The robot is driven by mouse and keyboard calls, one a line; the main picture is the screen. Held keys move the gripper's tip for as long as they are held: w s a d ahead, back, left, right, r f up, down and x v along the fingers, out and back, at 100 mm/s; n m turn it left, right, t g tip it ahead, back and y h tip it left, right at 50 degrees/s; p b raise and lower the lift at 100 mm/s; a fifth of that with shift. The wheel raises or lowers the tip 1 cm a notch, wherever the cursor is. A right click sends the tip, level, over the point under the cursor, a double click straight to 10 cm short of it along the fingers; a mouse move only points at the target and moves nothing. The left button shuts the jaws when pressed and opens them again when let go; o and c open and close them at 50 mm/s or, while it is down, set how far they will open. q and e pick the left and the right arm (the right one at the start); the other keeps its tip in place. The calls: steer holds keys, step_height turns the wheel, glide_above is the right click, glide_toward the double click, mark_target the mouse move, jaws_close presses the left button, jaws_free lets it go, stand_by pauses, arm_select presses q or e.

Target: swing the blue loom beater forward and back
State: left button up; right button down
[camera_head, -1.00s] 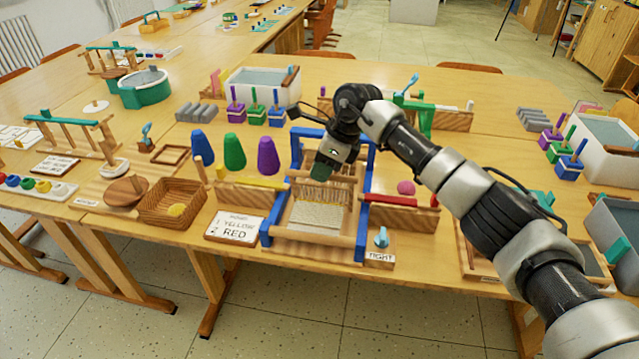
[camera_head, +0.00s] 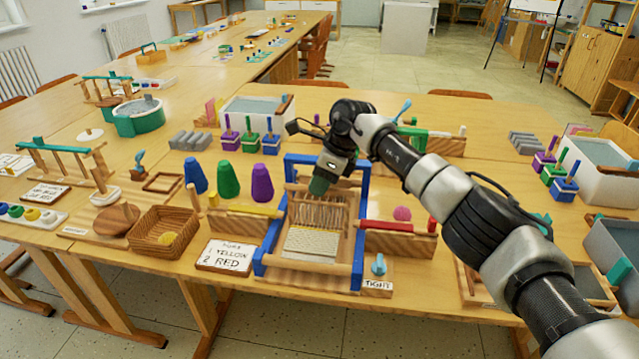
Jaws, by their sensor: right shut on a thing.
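The loom (camera_head: 262,262) stands on the near table, with blue side rails, white cloth at the front and a comb of thin threads behind it. The blue beater (camera_head: 300,159) shows as a blue bar and posts at the loom's back. My right gripper (camera_head: 320,184) reaches down at the middle of this blue frame and is shut on the beater. The arm and the gripper body hide part of the top bar and the exact grip. My left gripper is not in view.
A red bar on a wooden block (camera_head: 398,243) and a yellow bar (camera_head: 245,211) flank the loom. Coloured cones (camera_head: 228,180) stand behind left. A sign (camera_head: 225,256) and a blue knob (camera_head: 378,265) are at the front. A tub (camera_head: 262,108) stands behind.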

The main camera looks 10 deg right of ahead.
steer(key=c, duration=1.1)
jaws_free()
steer(key=shift+f, duration=0.1)
steer(key=shift+d, duration=0.1)
steer(key=v, duration=1)
steer(key=shift+r, duration=0.4)
steer(key=shift+d, duration=0.15)
